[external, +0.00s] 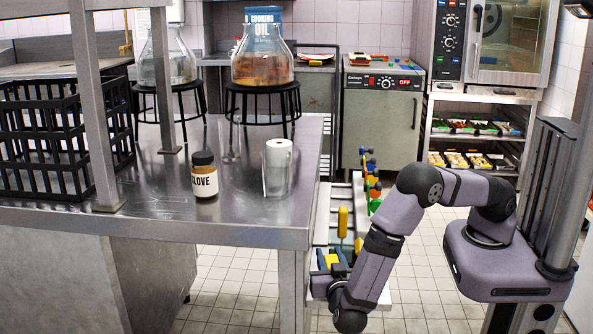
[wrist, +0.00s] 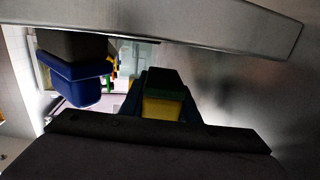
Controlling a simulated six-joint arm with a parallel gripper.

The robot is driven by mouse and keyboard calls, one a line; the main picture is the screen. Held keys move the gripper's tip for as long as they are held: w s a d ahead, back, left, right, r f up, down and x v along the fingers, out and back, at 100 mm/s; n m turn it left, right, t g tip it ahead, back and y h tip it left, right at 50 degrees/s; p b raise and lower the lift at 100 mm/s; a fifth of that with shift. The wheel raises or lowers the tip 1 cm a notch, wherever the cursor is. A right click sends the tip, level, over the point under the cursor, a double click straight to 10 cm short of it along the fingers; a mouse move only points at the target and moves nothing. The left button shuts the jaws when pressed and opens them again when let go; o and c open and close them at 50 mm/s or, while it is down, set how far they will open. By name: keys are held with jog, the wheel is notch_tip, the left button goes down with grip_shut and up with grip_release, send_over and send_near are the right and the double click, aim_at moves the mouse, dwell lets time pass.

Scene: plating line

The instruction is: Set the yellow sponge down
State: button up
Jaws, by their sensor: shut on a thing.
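My gripper (external: 332,257) hangs low beside the right end of the steel table in the external view. Its blue-tipped jaws are shut on the yellow sponge (external: 331,261), and only a small part of the sponge shows between them. In the wrist view the sponge (wrist: 163,108) shows a yellow face under a dark green layer, with blue on both sides of it. I cannot tell from these views whether the sponge touches a surface below.
A pale low stand (external: 322,225) with a yellow upright item (external: 342,222) is close by the gripper. Coloured items (external: 368,185) stand behind it.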

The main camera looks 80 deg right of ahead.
aim_at(328, 266)
jog(key=shift+w+f, duration=0.2)
jog(key=shift+f, duration=1.35)
jog(key=shift+f, duration=0.1)
jog(key=shift+f, duration=0.15)
jog(key=o, duration=1)
jog(key=b+v, duration=0.2)
jog(key=v, duration=0.8)
jog(key=shift+s+a, duration=0.1)
jog(key=shift+a, duration=0.15)
jog(key=shift+o, duration=0.6)
jog(key=shift+s+a, duration=0.2)
jog(key=shift+a, duration=0.5)
